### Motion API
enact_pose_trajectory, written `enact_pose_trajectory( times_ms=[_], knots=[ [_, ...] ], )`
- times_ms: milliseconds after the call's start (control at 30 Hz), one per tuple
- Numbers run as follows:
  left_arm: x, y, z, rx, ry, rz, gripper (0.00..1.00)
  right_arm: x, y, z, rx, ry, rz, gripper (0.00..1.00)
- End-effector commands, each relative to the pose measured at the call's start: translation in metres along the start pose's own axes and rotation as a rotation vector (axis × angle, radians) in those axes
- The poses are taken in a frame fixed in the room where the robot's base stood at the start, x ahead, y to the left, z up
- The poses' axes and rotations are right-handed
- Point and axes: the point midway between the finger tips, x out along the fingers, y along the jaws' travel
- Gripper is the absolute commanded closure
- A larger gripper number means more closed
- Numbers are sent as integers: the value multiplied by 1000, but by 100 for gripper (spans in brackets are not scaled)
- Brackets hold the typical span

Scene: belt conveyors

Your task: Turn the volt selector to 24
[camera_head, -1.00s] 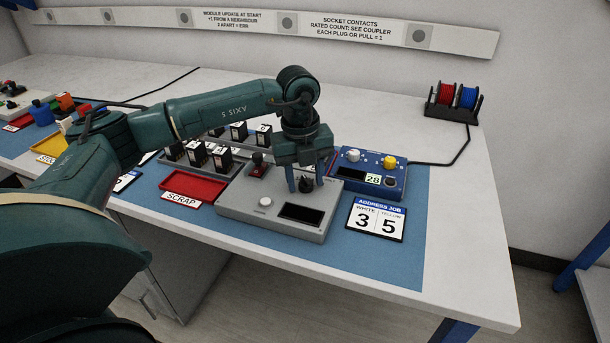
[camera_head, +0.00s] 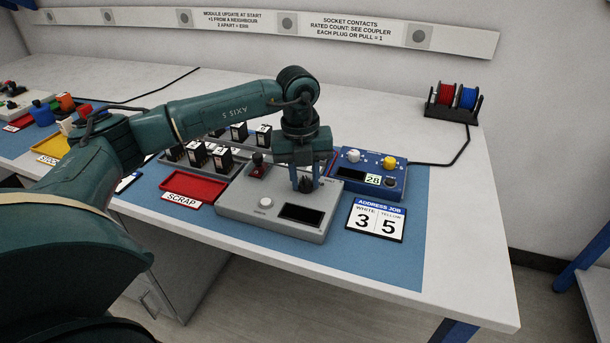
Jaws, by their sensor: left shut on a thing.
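A grey control box (camera_head: 235,205) stands on the blue mat. It has a white button (camera_head: 265,203), a dark display (camera_head: 301,215) that looks blank, and a black selector knob (camera_head: 306,185) near its back right. My left gripper (camera_head: 305,182) comes down over this knob from above, with its fingers shut on the knob's sides. The knob is partly covered by the fingers, and its pointer and scale marks cannot be read. My right gripper is not in view.
A blue box (camera_head: 383,172) with white and yellow knobs and a "28" label stands close behind on the right. A job card (camera_head: 376,220) reads 3 and 5. A red scrap tray (camera_head: 195,188) and several black modules (camera_head: 221,158) are left of the gripper.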

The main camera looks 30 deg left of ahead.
Motion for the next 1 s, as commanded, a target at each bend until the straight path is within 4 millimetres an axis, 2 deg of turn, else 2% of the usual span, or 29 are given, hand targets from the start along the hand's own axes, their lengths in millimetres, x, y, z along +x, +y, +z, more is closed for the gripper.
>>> enact_pose_trajectory(
  times_ms=[500, 700, 1000],
  knots=[
    [-1, 0, 1, 416, 28, -2, 95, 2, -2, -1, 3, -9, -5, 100],
    [-1, -1, 1, 523, 34, -3, 95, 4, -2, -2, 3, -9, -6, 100],
    [-1, -1, 1, 594, 38, -3, 95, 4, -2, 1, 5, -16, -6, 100]
  ],
)
